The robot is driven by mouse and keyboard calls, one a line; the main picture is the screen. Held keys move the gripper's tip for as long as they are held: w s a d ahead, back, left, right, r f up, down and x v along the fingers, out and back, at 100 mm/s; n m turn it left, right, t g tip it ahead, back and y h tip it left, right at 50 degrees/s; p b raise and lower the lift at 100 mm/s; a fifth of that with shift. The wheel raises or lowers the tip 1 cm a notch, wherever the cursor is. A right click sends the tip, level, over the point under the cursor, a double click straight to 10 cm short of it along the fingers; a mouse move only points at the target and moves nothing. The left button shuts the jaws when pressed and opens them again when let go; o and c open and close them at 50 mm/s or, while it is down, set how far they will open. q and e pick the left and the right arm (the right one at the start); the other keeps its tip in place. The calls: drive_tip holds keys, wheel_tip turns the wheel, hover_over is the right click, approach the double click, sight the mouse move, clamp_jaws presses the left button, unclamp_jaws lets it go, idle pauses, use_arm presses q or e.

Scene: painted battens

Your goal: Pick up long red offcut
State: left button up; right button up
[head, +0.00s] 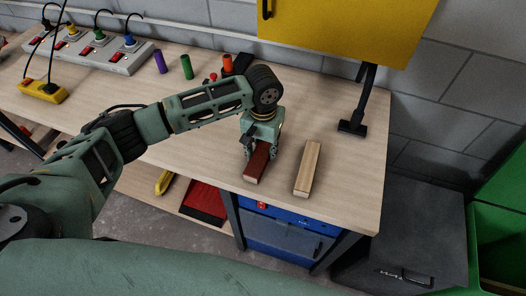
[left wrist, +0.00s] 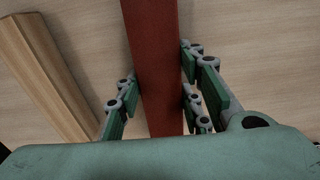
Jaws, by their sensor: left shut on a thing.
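The long red offcut (head: 256,166) is a dark red batten at the front edge of the workbench in the head view. My left gripper (head: 260,150) is above it with its fingers down around it. In the left wrist view the red offcut (left wrist: 156,65) runs between the finger pads of my left gripper (left wrist: 158,92), which is shut on it. The part of the offcut under the gripper is hidden in the head view. I cannot tell whether it touches the bench. My right gripper is not in view.
A plain wooden batten (head: 307,168) lies just right of the red one, with a gap between. A black stand (head: 353,126) is behind it. Purple (head: 160,62), green (head: 186,67) and orange (head: 227,64) cylinders stand at the back. A power strip (head: 105,55) is further left.

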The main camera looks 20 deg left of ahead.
use_arm(q)
drive_tip(key=c, duration=0.4)
drive_tip(key=shift+o, duration=0.2)
